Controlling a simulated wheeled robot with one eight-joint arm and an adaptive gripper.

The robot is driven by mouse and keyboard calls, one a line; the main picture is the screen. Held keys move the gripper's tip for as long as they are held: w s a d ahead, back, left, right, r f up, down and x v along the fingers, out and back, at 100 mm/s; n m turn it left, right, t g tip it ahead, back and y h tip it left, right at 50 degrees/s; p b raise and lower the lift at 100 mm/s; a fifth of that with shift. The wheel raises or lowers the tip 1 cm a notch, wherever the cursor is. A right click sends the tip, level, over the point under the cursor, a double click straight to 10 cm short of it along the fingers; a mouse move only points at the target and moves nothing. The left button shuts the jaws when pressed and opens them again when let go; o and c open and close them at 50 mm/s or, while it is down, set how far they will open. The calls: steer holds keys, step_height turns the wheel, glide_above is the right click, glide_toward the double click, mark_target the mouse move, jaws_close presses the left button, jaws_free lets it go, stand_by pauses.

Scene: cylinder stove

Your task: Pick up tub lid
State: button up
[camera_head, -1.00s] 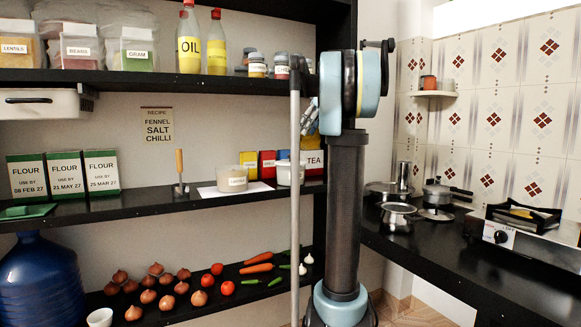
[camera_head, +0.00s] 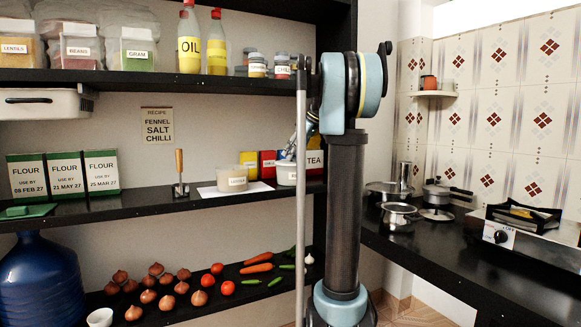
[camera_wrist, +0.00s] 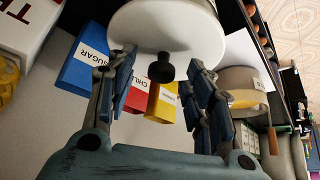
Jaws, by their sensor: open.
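The tub lid (camera_wrist: 165,32) is white and round with a black knob (camera_wrist: 161,68) at its centre, seen close up in the wrist view. It sits on the white tub (camera_head: 287,175) on the middle shelf in the head view. My gripper (camera_wrist: 161,66) is open and empty, with its blue-padded fingers on either side of the knob. I cannot tell whether the fingers touch the lid. In the head view my gripper (camera_head: 292,150) is just above the tub, partly hidden by my own grey pole.
Blue, red and yellow boxes (camera_wrist: 88,58) stand close behind the tub. A second tub (camera_head: 232,180) is to its left on white paper. The upper shelf (camera_head: 150,80) with oil bottles and jars is overhead. The stove counter (camera_head: 460,255) is at right.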

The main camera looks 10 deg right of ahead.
steer(key=shift+w+a+f, duration=0.1)
steer(key=shift+a+f, duration=0.05)
steer(key=shift+f, duration=0.15)
steer(key=shift+c, duration=0.3)
steer(key=c, duration=1)
steer(key=shift+r, duration=0.15)
